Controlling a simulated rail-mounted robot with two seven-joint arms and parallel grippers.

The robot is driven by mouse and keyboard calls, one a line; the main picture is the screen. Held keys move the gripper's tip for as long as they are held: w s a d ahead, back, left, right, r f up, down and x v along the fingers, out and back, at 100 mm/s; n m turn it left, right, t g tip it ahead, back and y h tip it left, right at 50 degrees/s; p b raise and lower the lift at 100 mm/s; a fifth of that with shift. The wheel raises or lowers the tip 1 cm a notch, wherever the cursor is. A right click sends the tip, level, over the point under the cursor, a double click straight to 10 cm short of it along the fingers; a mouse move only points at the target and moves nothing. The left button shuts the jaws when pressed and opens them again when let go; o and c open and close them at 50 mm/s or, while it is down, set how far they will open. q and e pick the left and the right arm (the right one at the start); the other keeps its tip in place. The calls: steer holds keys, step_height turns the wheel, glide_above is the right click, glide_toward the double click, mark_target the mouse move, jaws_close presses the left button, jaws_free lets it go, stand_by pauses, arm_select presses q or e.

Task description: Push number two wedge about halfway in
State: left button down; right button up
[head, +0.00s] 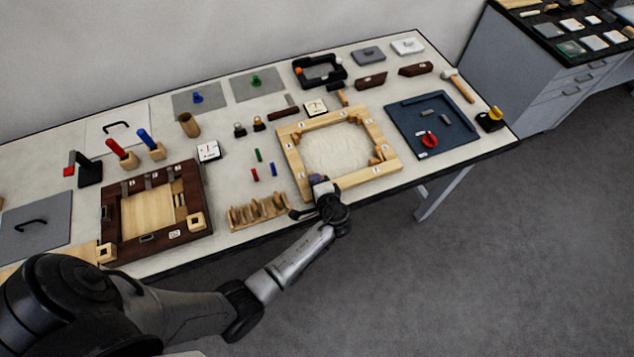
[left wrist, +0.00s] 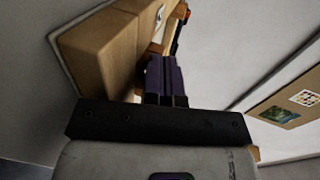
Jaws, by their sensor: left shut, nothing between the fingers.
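The light wooden frame (head: 365,174) lies on the bench around a pale, speckled panel (head: 335,148). Small wooden wedges (head: 380,153) sit at its inner corners. Small white number tags are on its bars, too small to read surely, so I cannot tell which wedge is number two. My left gripper (head: 320,184) is at the frame's near bar. In the left wrist view its dark purple fingers (left wrist: 165,78) are together and empty, beside the frame's thick wooden bar (left wrist: 95,50). A small wooden piece shows by the fingertips; contact is unclear. My right gripper is not in view.
A rack of wooden pieces (head: 258,212) stands left of my left gripper. A dark brown frame (head: 112,222) lies farther left. A blue tray (head: 402,118) with a red item lies to the right. The bench's front edge is close below the gripper.

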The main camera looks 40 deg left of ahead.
arm_select(q)
steer(key=shift+s+d, duration=0.1)
steer(key=shift+d, duration=0.05)
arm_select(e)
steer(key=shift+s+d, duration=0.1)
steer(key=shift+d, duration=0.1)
arm_select(q)
steer(key=shift+w+a+f, duration=0.15)
steer(key=shift+w+a, duration=0.1)
steer(key=shift+a, duration=0.2)
steer(key=shift+s, duration=0.1)
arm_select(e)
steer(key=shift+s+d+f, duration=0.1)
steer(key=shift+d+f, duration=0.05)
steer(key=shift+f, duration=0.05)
arm_select(q)
steer(key=shift+d, duration=0.15)
